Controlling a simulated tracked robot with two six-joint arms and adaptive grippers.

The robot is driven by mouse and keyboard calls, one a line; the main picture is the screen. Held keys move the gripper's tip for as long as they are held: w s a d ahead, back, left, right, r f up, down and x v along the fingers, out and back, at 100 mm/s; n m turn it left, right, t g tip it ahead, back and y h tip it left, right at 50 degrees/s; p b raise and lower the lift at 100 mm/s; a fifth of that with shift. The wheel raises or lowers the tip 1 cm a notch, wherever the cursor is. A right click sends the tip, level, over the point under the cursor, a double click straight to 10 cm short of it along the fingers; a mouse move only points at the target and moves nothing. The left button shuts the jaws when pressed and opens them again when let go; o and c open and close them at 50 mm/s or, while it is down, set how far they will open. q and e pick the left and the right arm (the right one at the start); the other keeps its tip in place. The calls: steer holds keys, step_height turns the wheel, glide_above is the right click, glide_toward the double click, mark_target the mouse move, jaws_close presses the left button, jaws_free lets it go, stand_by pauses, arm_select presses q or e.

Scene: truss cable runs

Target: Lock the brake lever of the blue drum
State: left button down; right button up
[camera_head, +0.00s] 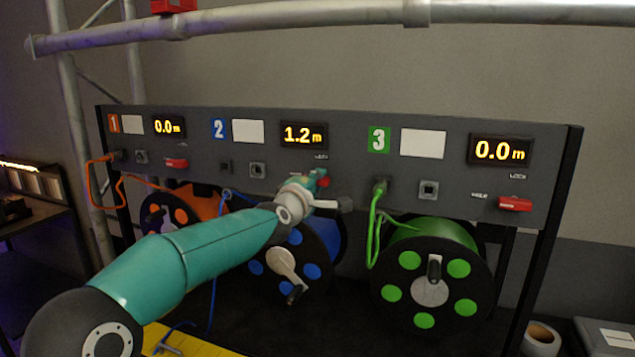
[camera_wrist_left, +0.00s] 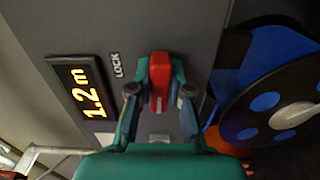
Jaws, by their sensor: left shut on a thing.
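The blue drum (camera_head: 322,244) stands in the middle under panel number 2, partly hidden by my left arm. It also shows at the right of the left wrist view (camera_wrist_left: 270,90). Its display (camera_head: 303,135) reads 1.2 m. Its red brake lever (camera_wrist_left: 159,72) sits on the grey panel below the LOCK label (camera_wrist_left: 116,65) and points toward the panel's right. My left gripper (camera_wrist_left: 159,93) is shut on this lever, one finger on each side. In the head view the gripper (camera_head: 316,183) covers most of the lever. My right gripper is not in view.
The orange drum (camera_head: 203,202) stands left and the green drum (camera_head: 430,235) right; both displays read 0.0 m. A blue cable (camera_head: 212,290) hangs toward a yellow surface (camera_head: 158,338). A truss tube (camera_head: 300,17) crosses above the panel. A tape roll (camera_head: 541,338) lies lower right.

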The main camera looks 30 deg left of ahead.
arm_select(q)
steer(key=shift+f, duration=0.2)
steer(key=m, duration=0.4)
steer(key=shift+p, duration=0.4)
steer(key=m+p, duration=0.1)
steer(key=m, duration=0.3)
steer(key=shift+f+m, duration=0.1)
steer(key=shift+m, duration=0.2)
steer(key=m+p, duration=0.1)
steer(key=m, duration=0.4)
steer(key=shift+f+m+p, duration=0.1)
steer(key=shift+m+p, duration=0.6)
steer(key=shift+m, duration=1.2)
steer(key=c, duration=1.1)
jaws_free()
steer(key=shift+r, duration=0.2)
